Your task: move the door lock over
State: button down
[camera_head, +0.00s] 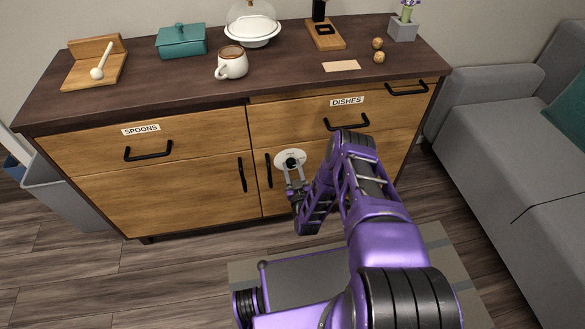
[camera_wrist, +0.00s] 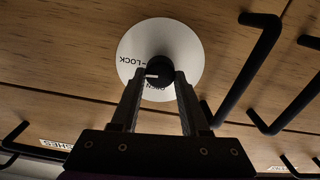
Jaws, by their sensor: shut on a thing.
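The door lock is a round white plate (camera_head: 280,158) with a black knob at its centre, on the front of the right lower wooden door. In the wrist view the plate (camera_wrist: 190,45) fills the upper middle, and the knob (camera_wrist: 159,64) has a short white mark pointing left. Upside-down lettering reading LOCK is on the plate's left side; more lettering below is partly hidden by the knob and fingers. My gripper (camera_head: 290,167) reaches the plate from below. Its two fingers (camera_wrist: 160,77) are on either side of the knob and shut on it.
Black vertical handles (camera_head: 242,174) (camera_head: 268,170) flank the doors' seam, left of the lock. The DISHES drawer handle (camera_head: 346,124) is above it. A mug (camera_head: 232,64) and other items stand on the cabinet top. A grey sofa (camera_head: 510,150) is at right.

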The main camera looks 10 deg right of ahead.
jog(key=n, duration=0.4)
jog(key=shift+a, duration=0.2)
jog(key=n, duration=0.8)
jog(key=shift+f+n, duration=0.1)
jog(key=shift+n, duration=2.1)
jog(key=shift+w, duration=0.1)
jog(key=shift+c, duration=2)
grip_release()
jog(key=shift+f, duration=0.1)
